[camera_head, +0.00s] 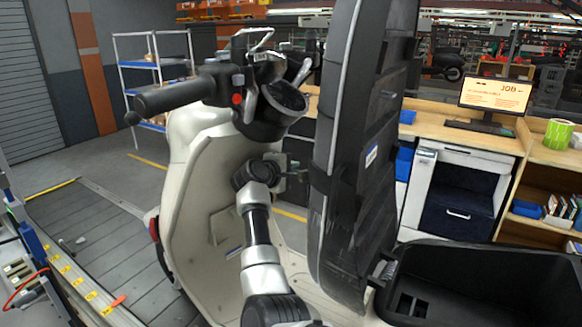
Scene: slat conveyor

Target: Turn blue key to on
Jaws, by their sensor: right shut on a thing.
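A cream scooter (200,200) stands on the slat conveyor, with its black handlebar grip (180,96) pointing left. My right arm reaches up from the bottom middle to the scooter's front panel, below the handlebar and instrument head (283,98). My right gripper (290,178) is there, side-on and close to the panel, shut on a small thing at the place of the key. The blue key itself is hidden behind the gripper, so I cannot see which way it is turned. My left gripper is out of view.
The tall black seat (365,150) stands raised just right of my gripper, leaving little room. The open black storage bin (480,275) is at the lower right. A wooden workbench (440,130) with a monitor (497,97) stands behind.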

